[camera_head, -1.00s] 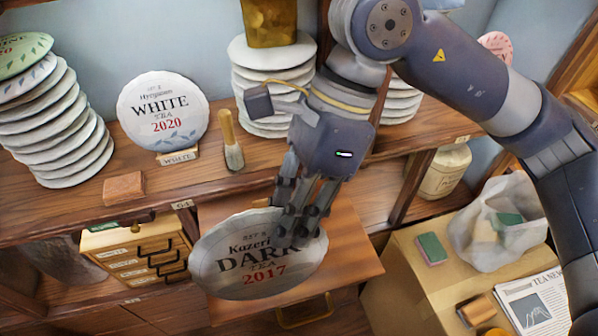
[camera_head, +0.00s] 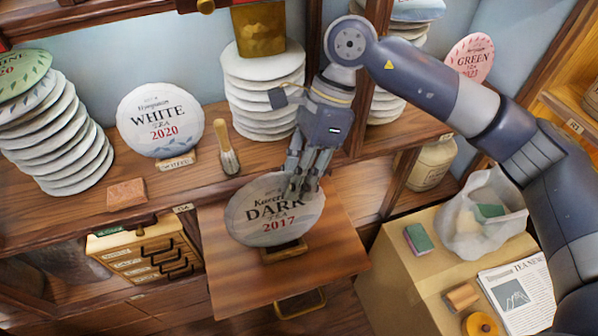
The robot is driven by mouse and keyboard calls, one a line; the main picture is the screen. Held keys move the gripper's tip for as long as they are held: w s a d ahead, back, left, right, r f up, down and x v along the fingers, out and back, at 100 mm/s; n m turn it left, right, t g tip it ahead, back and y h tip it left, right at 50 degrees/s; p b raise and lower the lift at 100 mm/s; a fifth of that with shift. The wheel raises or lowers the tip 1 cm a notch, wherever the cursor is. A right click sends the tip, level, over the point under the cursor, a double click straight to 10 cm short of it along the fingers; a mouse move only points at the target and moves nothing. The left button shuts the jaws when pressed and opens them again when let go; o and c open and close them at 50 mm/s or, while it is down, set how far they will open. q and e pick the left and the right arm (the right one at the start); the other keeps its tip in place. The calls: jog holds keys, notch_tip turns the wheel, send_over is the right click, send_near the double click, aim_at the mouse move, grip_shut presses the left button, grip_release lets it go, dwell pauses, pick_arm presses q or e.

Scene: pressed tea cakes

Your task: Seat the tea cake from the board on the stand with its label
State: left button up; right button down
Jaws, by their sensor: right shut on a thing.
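The grey round tea cake (camera_head: 262,228), printed "Kazeri DARK TEA 2017", stands nearly upright with its face toward me. My right gripper (camera_head: 303,190) is shut on its upper right edge, and the fingers cover part of the print. A small wooden stand (camera_head: 284,251) is on the pull-out board (camera_head: 245,290), right under the cake's lower edge. I cannot tell whether the cake rests in it or just above it. A white tea cake (camera_head: 160,125), "WHITE TEA 2020", stands on the shelf in a stand with a label (camera_head: 176,162). My left gripper is not in view.
Stacks of pale cakes (camera_head: 60,140) (camera_head: 262,95) line the shelf. A pink "GREEN" cake (camera_head: 470,68) is behind my arm. A cardboard box (camera_head: 415,285) with a bag (camera_head: 480,220) is right of the board.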

jog(key=shift+f, duration=0.1)
jog(key=c, duration=1.4)
grip_release()
jog(key=shift+p, duration=0.5)
jog(key=b+v, duration=0.4)
jog(key=v, duration=0.6)
jog(key=shift+w+r+b, duration=0.15)
jog(key=shift+r+b, duration=0.15)
jog(key=shift+r, duration=0.05)
jog(key=shift+d, duration=0.1)
